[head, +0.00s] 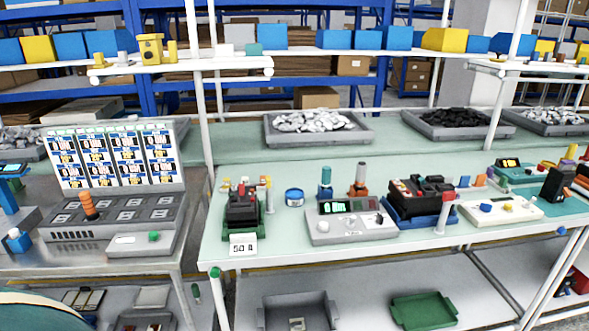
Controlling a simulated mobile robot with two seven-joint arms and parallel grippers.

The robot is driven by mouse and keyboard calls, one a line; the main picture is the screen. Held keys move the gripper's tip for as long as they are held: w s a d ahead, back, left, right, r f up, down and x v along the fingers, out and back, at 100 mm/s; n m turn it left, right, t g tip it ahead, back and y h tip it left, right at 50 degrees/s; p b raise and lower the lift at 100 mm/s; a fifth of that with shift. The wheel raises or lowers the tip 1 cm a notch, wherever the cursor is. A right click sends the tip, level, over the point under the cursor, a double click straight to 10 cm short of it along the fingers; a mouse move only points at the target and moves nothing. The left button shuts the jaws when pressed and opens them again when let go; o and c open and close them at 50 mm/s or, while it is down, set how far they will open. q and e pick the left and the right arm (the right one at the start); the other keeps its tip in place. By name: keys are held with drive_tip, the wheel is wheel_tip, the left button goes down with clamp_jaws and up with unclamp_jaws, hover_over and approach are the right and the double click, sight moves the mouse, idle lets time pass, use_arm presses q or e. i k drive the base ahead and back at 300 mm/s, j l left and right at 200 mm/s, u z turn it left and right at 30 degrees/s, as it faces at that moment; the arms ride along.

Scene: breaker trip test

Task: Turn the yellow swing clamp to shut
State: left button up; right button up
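A small post with a yellow-orange top (268,182) stands at the right side of a black breaker (243,208) in a green holder. It may be the yellow swing clamp, but it is too small to tell this or whether it is open or shut. Small red and yellow parts show on top of the breaker. A "50 A" card (243,244) stands in front. A yellow device (151,48) is on the upper left shelf; I cannot tell its kind. Neither of my grippers is in view.
A grey meter box (351,229) with a green display stands right of the breaker. A panel of displays (117,158) is at left. The bench front (285,252) is mostly clear.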

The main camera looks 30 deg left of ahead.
sight(269, 187)
drive_tip(key=j+z, duration=0.35)
drive_tip(key=j, duration=0.75)
drive_tip(key=i+j, duration=0.1)
drive_tip(key=j, duration=0.85)
drive_tip(key=z, duration=0.05)
